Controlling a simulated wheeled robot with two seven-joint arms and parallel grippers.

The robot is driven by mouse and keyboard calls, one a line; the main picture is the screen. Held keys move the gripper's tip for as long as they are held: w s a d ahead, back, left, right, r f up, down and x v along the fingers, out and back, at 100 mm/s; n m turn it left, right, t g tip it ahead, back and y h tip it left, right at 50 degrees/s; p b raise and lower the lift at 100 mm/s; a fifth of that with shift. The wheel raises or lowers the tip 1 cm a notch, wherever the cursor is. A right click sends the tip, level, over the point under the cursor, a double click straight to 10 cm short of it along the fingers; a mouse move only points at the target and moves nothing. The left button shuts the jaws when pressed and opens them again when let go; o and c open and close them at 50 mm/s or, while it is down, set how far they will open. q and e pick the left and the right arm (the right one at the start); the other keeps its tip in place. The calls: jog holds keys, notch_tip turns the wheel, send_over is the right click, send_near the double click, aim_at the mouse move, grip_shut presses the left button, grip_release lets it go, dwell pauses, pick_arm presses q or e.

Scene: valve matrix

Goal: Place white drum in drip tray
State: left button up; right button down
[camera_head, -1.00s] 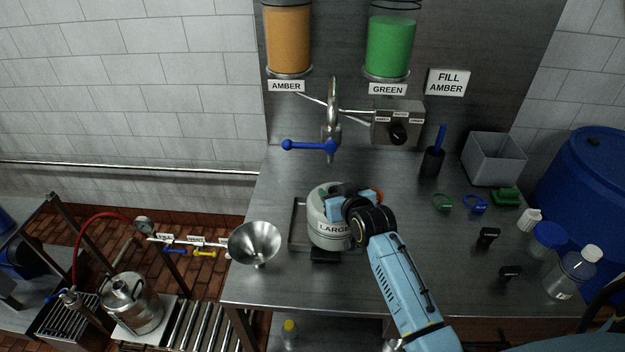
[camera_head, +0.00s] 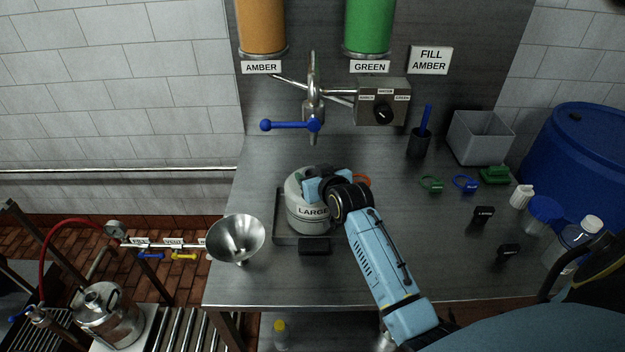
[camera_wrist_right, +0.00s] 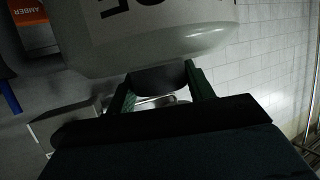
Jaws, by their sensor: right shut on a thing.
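The white drum (camera_head: 308,218), labelled LARGE, stands upright over the dark drip tray (camera_head: 283,237) under the tap (camera_head: 313,105). Whether its base touches the tray floor cannot be told. My right gripper (camera_head: 318,186) is shut on the drum near its top, reaching in from the lower right. In the right wrist view the pale drum (camera_wrist_right: 150,45) fills the top, beside the dark fingers (camera_wrist_right: 160,85). The gripper hides part of the drum's top. My left gripper is not in view.
A steel funnel (camera_head: 236,238) sits left of the tray at the table edge. A blue lever (camera_head: 290,125) sticks out left of the tap. Green and blue rings, a grey bin (camera_head: 480,138), bottles and a blue drum (camera_head: 585,160) are at the right.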

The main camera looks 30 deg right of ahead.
jog(key=shift+r, duration=0.2)
jog(key=c, duration=0.6)
grip_release()
jog(key=shift+f, duration=0.25)
jog(key=shift+r, duration=0.2)
jog(key=v, duration=1.2)
jog(key=shift+f, duration=0.1)
